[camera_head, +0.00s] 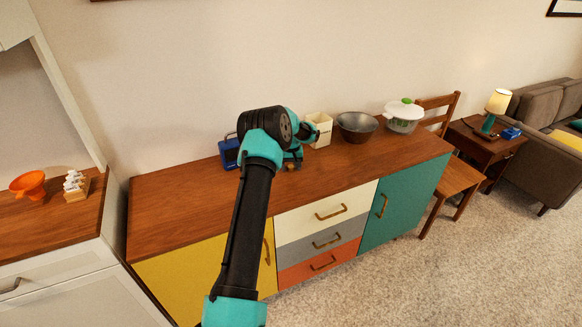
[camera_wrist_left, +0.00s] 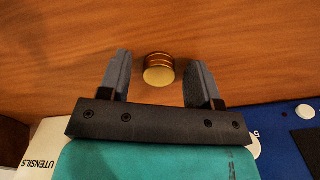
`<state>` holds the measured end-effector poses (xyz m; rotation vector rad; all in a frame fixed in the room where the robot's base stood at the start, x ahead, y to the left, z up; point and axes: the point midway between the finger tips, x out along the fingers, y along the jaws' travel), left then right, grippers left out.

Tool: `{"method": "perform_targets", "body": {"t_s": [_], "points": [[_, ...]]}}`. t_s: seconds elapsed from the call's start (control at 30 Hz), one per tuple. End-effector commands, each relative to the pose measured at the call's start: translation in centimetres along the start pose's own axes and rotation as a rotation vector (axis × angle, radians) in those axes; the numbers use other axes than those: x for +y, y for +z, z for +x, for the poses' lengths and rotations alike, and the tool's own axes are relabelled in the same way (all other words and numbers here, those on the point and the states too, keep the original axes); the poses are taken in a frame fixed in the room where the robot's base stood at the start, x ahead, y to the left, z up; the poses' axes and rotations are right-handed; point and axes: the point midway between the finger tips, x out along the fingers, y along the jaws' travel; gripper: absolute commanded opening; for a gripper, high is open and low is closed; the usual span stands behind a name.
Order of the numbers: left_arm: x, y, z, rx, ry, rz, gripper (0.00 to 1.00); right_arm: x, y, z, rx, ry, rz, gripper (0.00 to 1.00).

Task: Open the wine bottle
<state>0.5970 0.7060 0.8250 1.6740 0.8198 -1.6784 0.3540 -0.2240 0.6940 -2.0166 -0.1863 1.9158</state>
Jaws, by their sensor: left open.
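A small round gold cap with ringed sides (camera_wrist_left: 158,70) shows in the left wrist view against the wooden top. It sits between the two fingers of my left gripper (camera_wrist_left: 159,78), with a gap on each side. The fingers are open and not closed on it. No wine bottle can be made out clearly, and I cannot tell whether the cap is on a bottle. In the head view my left gripper (camera_head: 294,158) is low over the sideboard, partly hidden by its own wrist. My right gripper is not in view.
On the sideboard (camera_head: 170,205) stand a blue object (camera_head: 229,152), a white utensils holder (camera_head: 322,128), a dark bowl (camera_head: 357,125) and a white container with a green-knobbed lid (camera_head: 403,115). An orange funnel (camera_head: 28,185) is on the left counter. The sideboard's left part is clear.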

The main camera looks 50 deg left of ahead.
Motion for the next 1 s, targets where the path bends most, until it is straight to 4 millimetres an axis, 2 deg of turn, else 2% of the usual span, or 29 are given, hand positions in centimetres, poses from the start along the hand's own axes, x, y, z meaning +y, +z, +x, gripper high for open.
{"method": "perform_targets", "body": {"t_s": [0.17, 0.27, 0.7, 0.83, 1.0], "points": [[0.0, -0.1, -1.2, 0.002, 0.001, 0.000, 0.58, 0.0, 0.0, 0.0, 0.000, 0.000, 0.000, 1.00], [0.0, -0.1, -2.7, 0.003, 0.001, 0.000, 0.58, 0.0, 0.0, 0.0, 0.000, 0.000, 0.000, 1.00], [0.0, -0.1, -10.5, 0.003, 0.001, 0.000, 0.58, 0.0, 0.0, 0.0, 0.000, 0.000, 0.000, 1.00], [0.0, 0.0, -11.8, 0.001, 0.000, 0.000, 0.58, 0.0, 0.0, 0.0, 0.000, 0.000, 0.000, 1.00], [0.0, 0.0, -12.2, 0.000, 0.000, 0.000, 0.58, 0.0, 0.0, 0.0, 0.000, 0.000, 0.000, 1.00]]}}
